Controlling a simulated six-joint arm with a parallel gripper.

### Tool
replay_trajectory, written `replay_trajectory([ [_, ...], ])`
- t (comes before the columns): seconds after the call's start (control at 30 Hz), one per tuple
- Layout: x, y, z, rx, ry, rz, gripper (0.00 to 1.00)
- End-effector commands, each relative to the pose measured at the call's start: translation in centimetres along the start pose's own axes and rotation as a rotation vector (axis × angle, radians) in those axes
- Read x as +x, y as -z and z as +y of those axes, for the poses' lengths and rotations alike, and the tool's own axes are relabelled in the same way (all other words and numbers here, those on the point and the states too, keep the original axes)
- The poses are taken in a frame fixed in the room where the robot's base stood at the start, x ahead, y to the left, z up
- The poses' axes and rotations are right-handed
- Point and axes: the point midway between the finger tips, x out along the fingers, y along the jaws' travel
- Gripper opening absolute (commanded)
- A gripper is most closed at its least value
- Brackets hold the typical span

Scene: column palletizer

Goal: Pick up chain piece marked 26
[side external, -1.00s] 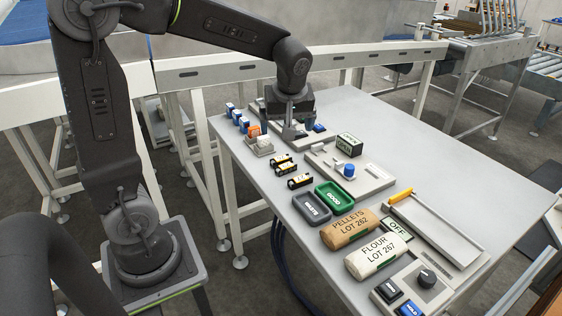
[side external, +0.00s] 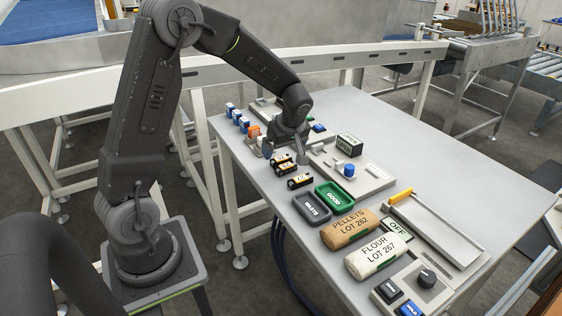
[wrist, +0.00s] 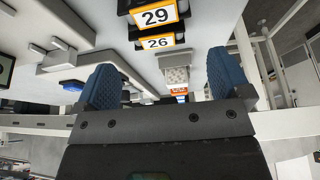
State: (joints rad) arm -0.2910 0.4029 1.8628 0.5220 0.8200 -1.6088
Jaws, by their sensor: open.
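The chain piece marked 26 (wrist: 158,42) is a black block with a white, orange-edged label. In the wrist view it lies ahead of my gripper (wrist: 165,80), between the lines of the two blue finger pads and apart from them. In the side view, my gripper (side external: 284,154) hangs low by the far end of a row of similar black pieces. The far-end piece (side external: 281,160) appears to be 26, but its number is too small to read there. My gripper is open and empty.
The piece marked 29 (wrist: 156,15) lies close beside 26. An orange block (side external: 253,131) and several blue-and-white blocks stand behind. A grey tray (side external: 312,208), a green tray (side external: 335,197) and a fixture plate (side external: 374,180) with a blue knob are nearby.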

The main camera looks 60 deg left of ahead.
Motion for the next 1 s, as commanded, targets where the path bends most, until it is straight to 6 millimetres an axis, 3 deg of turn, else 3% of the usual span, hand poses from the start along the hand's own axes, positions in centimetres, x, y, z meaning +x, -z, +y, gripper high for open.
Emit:
replay_trajectory([
  [0.3,4.3,0.3,0.1,0.001,0.003,-0.002,0.96],
  [0.6,4.8,0.4,0.2,0.001,-0.001,-0.001,0.96],
  [1.0,4.8,0.3,0.2,0.001,-0.001,-0.001,0.58],
])
